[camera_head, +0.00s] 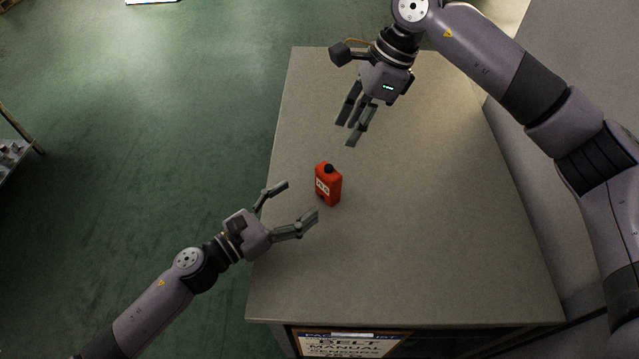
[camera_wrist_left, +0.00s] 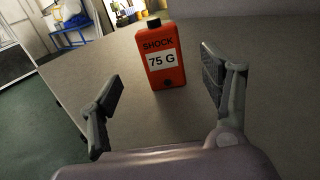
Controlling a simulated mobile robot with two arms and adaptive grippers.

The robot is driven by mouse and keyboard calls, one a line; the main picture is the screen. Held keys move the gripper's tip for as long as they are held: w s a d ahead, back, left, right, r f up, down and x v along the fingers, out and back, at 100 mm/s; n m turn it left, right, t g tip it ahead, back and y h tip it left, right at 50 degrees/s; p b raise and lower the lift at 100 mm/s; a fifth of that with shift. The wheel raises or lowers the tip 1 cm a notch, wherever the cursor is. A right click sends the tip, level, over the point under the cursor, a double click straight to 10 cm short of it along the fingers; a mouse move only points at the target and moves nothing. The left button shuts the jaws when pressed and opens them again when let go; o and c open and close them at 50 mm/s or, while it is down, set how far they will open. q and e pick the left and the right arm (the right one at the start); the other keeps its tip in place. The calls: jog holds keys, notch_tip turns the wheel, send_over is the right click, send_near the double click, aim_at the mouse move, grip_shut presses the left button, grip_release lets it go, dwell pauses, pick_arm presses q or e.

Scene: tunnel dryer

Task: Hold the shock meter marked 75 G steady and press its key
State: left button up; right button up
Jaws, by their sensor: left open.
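The shock meter (camera_head: 329,184) is a small red-orange box standing upright on the table, with a black key or knob on top. In the left wrist view the shock meter (camera_wrist_left: 164,58) reads "SHOCK" and "75 G" on a white label. My left gripper (camera_head: 302,199) is open at the table's left edge, its fingers pointing toward the meter, which stands just beyond the fingertips. In the left wrist view the meter shows between the open fingers (camera_wrist_left: 168,85), apart from both. My right gripper (camera_head: 346,132) hangs above the table behind the meter, fingers pointing down, apart from it; its fingers look close together.
The grey table (camera_head: 430,240) is otherwise bare, with free room right of the meter. A sign (camera_head: 345,344) is on the table's front. A wall stands along the right. Green floor lies to the left, with a shelf (camera_head: 15,150) at the far left.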

aim_at(323, 184)
pick_arm(q)
jog(key=x, duration=0.7)
jog(key=shift+d, duration=0.1)
jog(key=shift+c, duration=0.2)
jog(key=c, duration=1.2)
jog(key=shift+c, duration=0.2)
pick_arm(e)
grip_shut()
dwell(0.7)
